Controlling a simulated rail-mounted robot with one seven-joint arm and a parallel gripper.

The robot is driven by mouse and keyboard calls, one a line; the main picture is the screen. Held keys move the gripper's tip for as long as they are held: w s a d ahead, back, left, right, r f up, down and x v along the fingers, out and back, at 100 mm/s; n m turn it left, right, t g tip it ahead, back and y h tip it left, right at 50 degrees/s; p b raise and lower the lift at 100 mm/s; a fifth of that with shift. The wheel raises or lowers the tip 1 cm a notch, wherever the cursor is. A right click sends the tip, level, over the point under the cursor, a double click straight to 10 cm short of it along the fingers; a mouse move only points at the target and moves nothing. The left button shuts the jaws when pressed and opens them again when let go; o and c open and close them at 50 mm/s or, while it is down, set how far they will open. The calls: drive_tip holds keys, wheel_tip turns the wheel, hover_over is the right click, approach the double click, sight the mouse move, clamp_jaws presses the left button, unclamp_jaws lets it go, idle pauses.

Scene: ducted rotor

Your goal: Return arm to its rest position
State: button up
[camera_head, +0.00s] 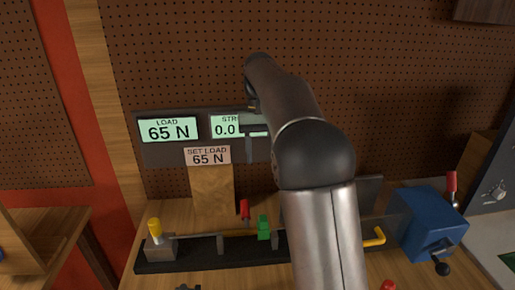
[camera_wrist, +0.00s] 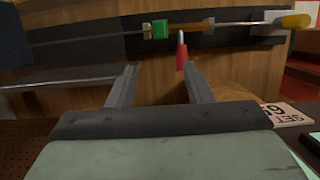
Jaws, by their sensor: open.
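My arm rises through the middle of the head view, bent at a rounded elbow. My gripper (camera_head: 249,160) is partly hidden by the arm. It is raised above the bench in front of the display panel (camera_head: 190,153). In the wrist view my gripper (camera_wrist: 161,72) has its two fingers spread apart, with nothing held between them. A red handle (camera_wrist: 181,52) and a green block (camera_wrist: 160,30) show beyond the fingertips, apart from them.
A black rail fixture (camera_head: 190,262) on the bench carries a yellow handle (camera_head: 154,228), the red handle (camera_head: 245,209) and the green block (camera_head: 264,228). A blue box (camera_head: 428,220) stands right. The panel reads LOAD 65 N; the sign (camera_head: 207,156) says SET LOAD 65 N. Pegboard stands behind.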

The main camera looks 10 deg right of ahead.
drive_tip(key=s+f+t, duration=0.1)
drive_tip(key=s+f, duration=0.3)
drive_tip(key=s, duration=0.5)
drive_tip(key=s+f+n+t, duration=0.1)
drive_tip(key=s+f, duration=0.4)
drive_tip(key=s, duration=0.5)
drive_tip(key=s+f+t, duration=0.1)
drive_tip(key=s+f, duration=0.4)
drive_tip(key=s, duration=0.5)
drive_tip(key=shift+a+f+t, duration=0.2)
drive_tip(key=shift+a+t, duration=0.1)
drive_tip(key=shift+a, duration=0.1)
